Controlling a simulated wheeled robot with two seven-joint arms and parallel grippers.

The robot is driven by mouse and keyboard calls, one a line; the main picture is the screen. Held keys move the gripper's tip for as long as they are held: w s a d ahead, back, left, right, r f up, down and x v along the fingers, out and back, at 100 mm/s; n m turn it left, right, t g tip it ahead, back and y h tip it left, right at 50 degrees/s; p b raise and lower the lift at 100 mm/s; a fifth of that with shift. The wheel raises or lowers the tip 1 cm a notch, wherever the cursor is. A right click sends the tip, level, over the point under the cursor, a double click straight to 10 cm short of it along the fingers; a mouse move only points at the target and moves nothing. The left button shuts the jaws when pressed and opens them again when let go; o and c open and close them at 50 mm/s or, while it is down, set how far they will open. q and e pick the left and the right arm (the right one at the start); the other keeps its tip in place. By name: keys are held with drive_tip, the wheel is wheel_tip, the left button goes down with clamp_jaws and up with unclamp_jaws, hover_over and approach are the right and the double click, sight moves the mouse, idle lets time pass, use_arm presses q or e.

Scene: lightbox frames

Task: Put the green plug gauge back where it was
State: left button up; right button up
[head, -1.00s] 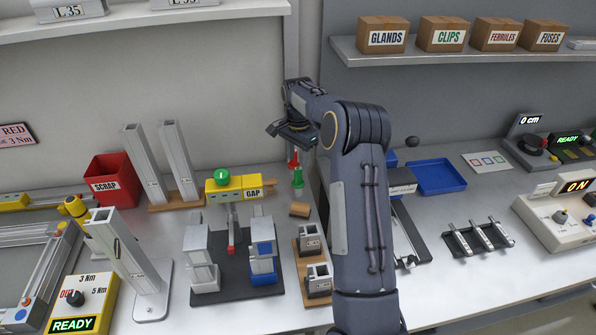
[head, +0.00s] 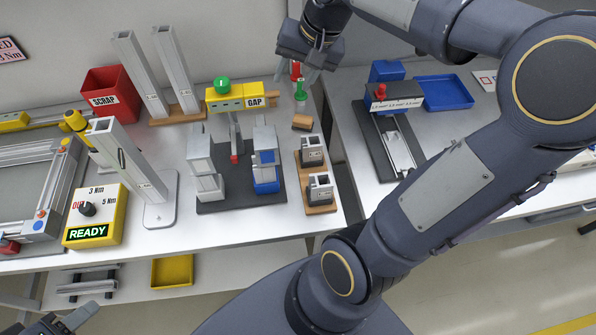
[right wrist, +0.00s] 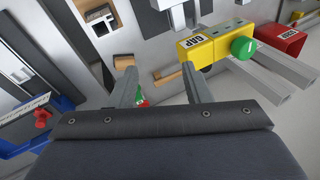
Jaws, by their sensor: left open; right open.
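In the right wrist view a green and red part (right wrist: 142,96) shows beside the left finger, mostly hidden by the finger and gripper body. My left gripper (head: 80,318) is open at the bottom left corner, far from the gauges.
A yellow GAP block (head: 236,97) with a green knob stands left of the gauges. A short wooden piece (head: 302,122) lies in front of them, and a wooden board (head: 319,209) with two grey blocks is nearer. A red SCRAP bin (head: 111,91) stands farther left.

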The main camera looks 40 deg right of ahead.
drive_tip(key=s+a+f+n+t, duration=0.1)
drive_tip(key=s+a+f+n, duration=0.2)
drive_tip(key=s+a, duration=0.2)
drive_tip(key=s+a+f+n+t+y, duration=0.1)
drive_tip(key=s+a+f+n, duration=0.2)
drive_tip(key=s+a, duration=0.3)
drive_tip(key=s, duration=0.4)
drive_tip(key=shift+s+a+f+n+y, duration=0.25)
drive_tip(key=shift+s+n+y, duration=0.05)
